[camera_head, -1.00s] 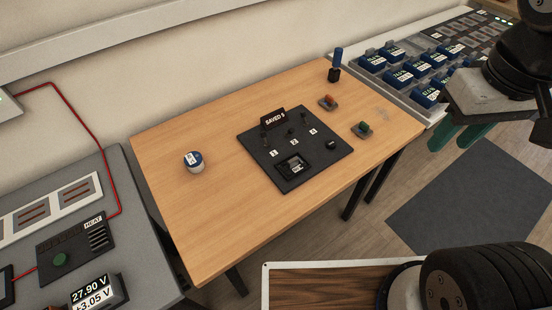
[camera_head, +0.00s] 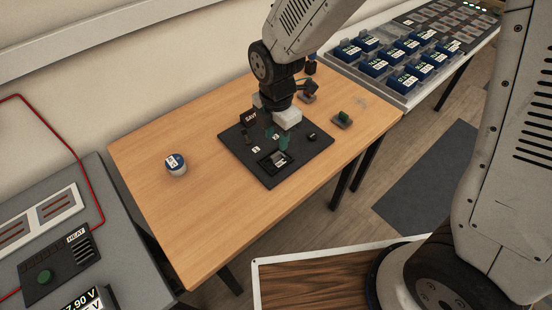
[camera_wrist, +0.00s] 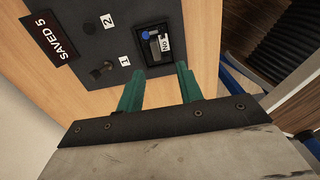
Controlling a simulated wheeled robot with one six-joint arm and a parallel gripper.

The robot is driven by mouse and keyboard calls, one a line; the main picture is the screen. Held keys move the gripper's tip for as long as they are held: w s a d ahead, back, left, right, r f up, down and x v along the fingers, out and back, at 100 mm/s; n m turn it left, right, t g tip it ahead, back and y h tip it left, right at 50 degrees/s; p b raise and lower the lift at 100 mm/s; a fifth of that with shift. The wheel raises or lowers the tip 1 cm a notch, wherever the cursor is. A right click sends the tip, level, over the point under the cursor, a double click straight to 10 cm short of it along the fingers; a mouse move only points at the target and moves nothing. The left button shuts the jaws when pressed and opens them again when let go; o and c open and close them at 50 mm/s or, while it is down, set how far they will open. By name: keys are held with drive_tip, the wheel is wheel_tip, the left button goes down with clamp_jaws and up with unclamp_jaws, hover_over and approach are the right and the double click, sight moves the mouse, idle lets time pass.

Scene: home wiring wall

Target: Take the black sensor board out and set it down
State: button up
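The black sensor board (camera_head: 277,158) appears to sit in a square recess near the front of a black panel (camera_head: 258,170) on the wooden table. In the wrist view the board (camera_wrist: 156,42) shows a grey part, a blue spot and a white label that is partly readable. My gripper (camera_head: 277,143) is above the panel, just behind the recess. In the wrist view my gripper (camera_wrist: 160,70) has its two teal fingers apart with nothing between them, their tips near the recess edge. I cannot tell their exact height above the panel.
The panel carries small knobs marked 1 and 2 and a "SAVED 5" sign (camera_wrist: 50,36). A round white-and-blue pot (camera_head: 176,165) stands at the left of the table. The table's left front (camera_head: 195,230) is clear.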

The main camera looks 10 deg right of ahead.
sight(276, 155)
drive_tip(key=f, duration=0.7)
drive_tip(key=shift+w+f, duration=0.1)
drive_tip(key=shift+w, duration=0.3)
clamp_jaws()
